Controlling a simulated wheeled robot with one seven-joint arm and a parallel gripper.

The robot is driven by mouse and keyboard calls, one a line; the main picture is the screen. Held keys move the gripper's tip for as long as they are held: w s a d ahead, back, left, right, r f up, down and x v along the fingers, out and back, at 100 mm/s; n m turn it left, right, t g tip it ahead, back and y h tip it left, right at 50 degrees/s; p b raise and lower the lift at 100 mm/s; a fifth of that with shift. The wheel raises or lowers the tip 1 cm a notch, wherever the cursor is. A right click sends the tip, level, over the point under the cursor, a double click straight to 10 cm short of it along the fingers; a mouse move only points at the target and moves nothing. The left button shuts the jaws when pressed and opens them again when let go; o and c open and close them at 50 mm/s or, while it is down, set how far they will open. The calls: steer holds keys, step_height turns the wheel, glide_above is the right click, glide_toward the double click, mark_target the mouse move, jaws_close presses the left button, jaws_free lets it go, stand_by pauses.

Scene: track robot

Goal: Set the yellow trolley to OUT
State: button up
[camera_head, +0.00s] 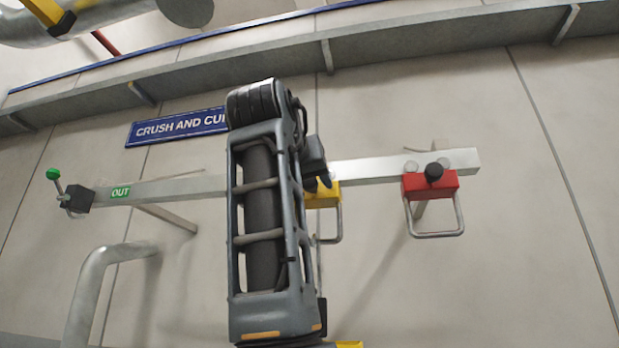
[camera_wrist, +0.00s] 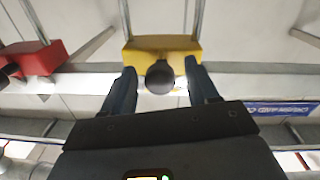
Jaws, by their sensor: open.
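The yellow trolley (camera_head: 326,195) hangs on the pale metal rail (camera_head: 375,172), right of the middle, with a wire loop below it. My arm hides its left part in the head view. In the wrist view the yellow trolley (camera_wrist: 160,46) has a round dark knob (camera_wrist: 160,77) facing me. My gripper (camera_wrist: 159,68) is open, with one finger on each side of the knob. I cannot tell whether either finger touches it. The green OUT label (camera_head: 121,192) is near the rail's left end, far left of the trolley.
A red trolley (camera_head: 430,186) with a black knob hangs near the rail's right end. A dark block with a green-knobbed lever (camera_head: 54,174) stands at the left end. A blue sign (camera_head: 180,127) is above the rail. The visible rail between OUT and my arm is clear.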

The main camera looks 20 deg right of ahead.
steer(key=shift+w+d, duration=0.2)
steer(key=shift+w, duration=0.1)
steer(key=shift+c, duration=0.4)
jaws_close()
